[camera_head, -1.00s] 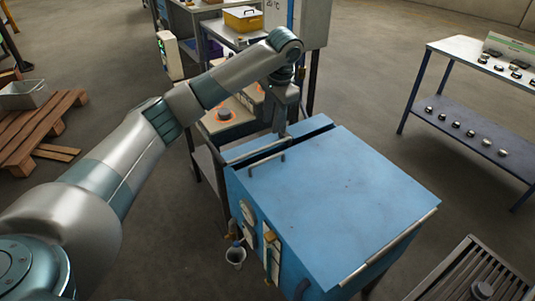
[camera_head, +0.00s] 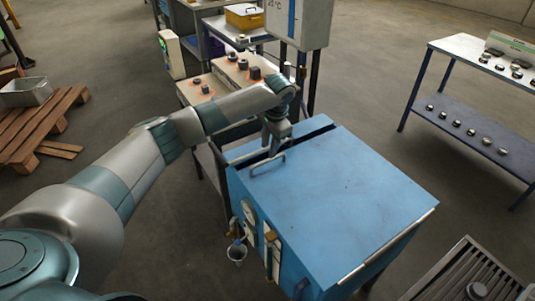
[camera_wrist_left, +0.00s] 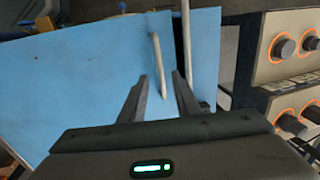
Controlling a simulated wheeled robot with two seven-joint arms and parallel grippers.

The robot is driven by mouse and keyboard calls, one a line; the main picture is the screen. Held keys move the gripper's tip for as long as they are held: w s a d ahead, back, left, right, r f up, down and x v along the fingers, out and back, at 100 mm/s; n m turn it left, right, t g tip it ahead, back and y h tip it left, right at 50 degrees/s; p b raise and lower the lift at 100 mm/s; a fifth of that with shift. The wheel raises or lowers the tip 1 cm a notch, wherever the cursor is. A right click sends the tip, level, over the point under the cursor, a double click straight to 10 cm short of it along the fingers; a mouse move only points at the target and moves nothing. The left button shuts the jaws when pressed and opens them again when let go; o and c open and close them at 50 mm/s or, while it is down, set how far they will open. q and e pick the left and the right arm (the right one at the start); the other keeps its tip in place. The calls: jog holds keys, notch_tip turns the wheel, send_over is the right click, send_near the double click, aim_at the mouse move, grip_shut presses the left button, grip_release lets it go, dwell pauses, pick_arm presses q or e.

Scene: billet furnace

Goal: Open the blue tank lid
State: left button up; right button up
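The blue tank (camera_head: 310,250) stands in the middle of the head view. Its flat blue lid (camera_head: 345,200) lies level on top. A grey bar handle (camera_head: 268,164) is on the lid near its far left edge; it also shows as a pale bar in the left wrist view (camera_wrist_left: 156,58). My left gripper (camera_head: 273,150) points down right at the handle. In the left wrist view its two fingers (camera_wrist_left: 160,78) are apart, with the handle between or just beyond their tips; contact cannot be told. My right gripper is not in view.
A control panel with several orange-ringed knobs (camera_wrist_left: 284,48) is close beside the tank; a cabinet (camera_head: 300,22) stands behind. A pale rail (camera_head: 388,248) runs along the lid's right edge. A shelf table (camera_head: 460,110) and a slatted rack (camera_head: 465,275) stand right.

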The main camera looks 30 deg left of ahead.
aim_at(267, 160)
pick_arm(q)
jog(key=shift+p+x, duration=0.5)
jog(key=shift+x, duration=2.55)
jog(key=shift+c, duration=0.2)
grip_shut()
